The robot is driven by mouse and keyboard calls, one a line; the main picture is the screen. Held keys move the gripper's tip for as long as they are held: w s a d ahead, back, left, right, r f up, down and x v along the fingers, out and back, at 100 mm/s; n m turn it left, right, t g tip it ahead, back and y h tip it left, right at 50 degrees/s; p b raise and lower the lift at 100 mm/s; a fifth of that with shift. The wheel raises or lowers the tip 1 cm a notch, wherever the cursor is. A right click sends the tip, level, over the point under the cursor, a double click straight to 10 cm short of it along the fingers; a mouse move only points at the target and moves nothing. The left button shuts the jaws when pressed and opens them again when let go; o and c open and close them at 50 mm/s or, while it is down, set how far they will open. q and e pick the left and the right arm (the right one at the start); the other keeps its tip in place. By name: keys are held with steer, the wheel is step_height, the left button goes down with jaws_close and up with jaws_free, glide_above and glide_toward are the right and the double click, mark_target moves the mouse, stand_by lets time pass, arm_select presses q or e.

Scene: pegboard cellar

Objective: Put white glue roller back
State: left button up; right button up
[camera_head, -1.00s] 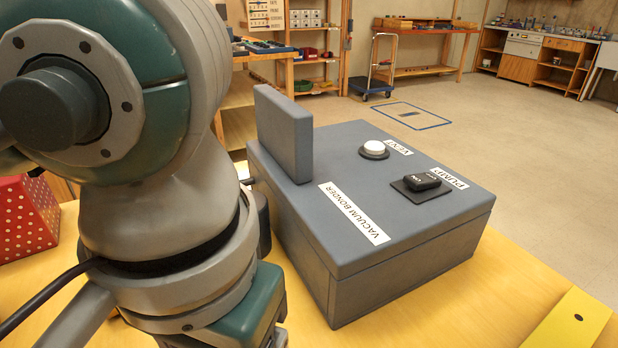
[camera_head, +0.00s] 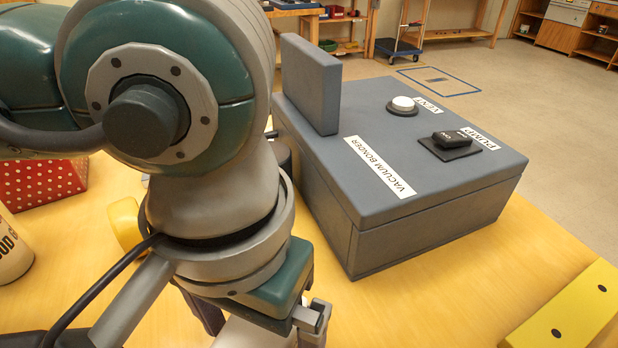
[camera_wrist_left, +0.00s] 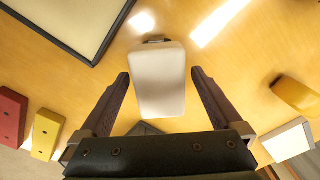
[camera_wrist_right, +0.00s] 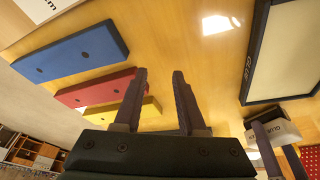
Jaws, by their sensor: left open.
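The white glue roller (camera_wrist_left: 160,80) shows in the left wrist view as a pale rounded block with a dark bit at its far end. It lies over the yellow table. My left gripper (camera_wrist_left: 160,76) is open, one finger on each side of it, with a gap visible on both sides. My left arm hides much of the head view's left side.
A grey vacuum bonder (camera_head: 400,215) stands right of my left arm. A dark-framed tray marked GLUE (camera_wrist_right: 251,75) lies on the table. Blue (camera_wrist_right: 70,52), red (camera_wrist_right: 98,88) and yellow (camera_wrist_right: 140,108) blocks lie left. A yellow round thing (camera_head: 124,222) and a can (camera_head: 12,250) stand left of my arm.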

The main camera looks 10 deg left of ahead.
mark_target(255, 332)
arm_select(q)
step_height(255, 332, up, 12)
steer(key=shift+r, duration=0.15)
stand_by(0.4)
stand_by(0.3)
